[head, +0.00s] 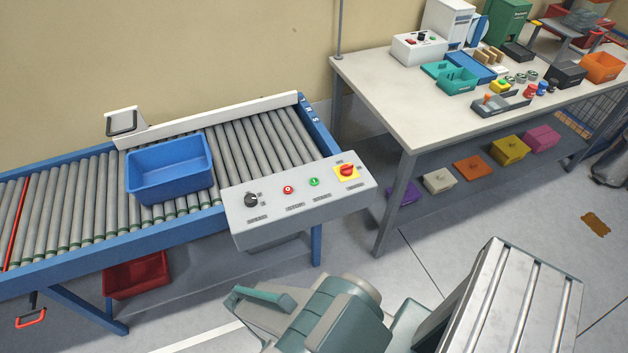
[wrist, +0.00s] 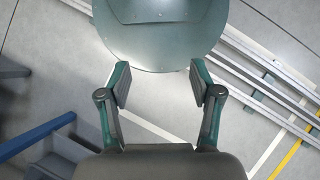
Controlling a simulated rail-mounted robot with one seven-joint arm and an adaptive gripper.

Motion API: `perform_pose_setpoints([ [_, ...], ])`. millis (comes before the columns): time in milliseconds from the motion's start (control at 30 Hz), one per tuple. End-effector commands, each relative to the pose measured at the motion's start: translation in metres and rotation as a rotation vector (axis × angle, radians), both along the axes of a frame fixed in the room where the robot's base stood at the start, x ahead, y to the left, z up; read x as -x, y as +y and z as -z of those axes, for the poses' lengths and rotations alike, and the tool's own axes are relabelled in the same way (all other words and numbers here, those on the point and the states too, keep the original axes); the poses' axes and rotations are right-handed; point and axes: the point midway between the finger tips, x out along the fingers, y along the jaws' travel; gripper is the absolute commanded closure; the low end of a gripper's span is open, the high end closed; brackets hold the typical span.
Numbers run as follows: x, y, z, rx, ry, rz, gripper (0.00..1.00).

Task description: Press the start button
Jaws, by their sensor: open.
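The start button is likely the small green button (head: 314,182) with a light mark on the grey control panel (head: 270,218) at the right end of the conveyor. A red button (head: 288,190) sits to its left. My gripper (wrist: 160,82) is open and empty in the wrist view, its two fingers apart. It faces the floor and part of my own body, with no button between the fingers. In the head view my arm is at the bottom centre, in front of the panel and apart from it; the fingertips cannot be made out there.
The panel also bears a black knob (head: 251,200) and a red switch on a yellow plate (head: 347,170). A blue bin (head: 170,190) sits on the rollers behind. A workbench (head: 385,95) with several items stands at the right. Open floor lies between the panel and my arm.

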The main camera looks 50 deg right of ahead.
Motion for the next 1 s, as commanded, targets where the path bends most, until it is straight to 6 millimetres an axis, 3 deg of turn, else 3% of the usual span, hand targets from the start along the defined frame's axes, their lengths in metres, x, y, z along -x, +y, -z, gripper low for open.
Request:
perform_pose_setpoints([
  [33,0.0,0.0,0.0,0.0,0.0,0.0,0.47],
  [367,0.0,0.0,0.0,0.0,0.0,0.0,1.0],
  [1000,0.0,0.0,0.0,0.0,0.0,0.0,1.0],
])
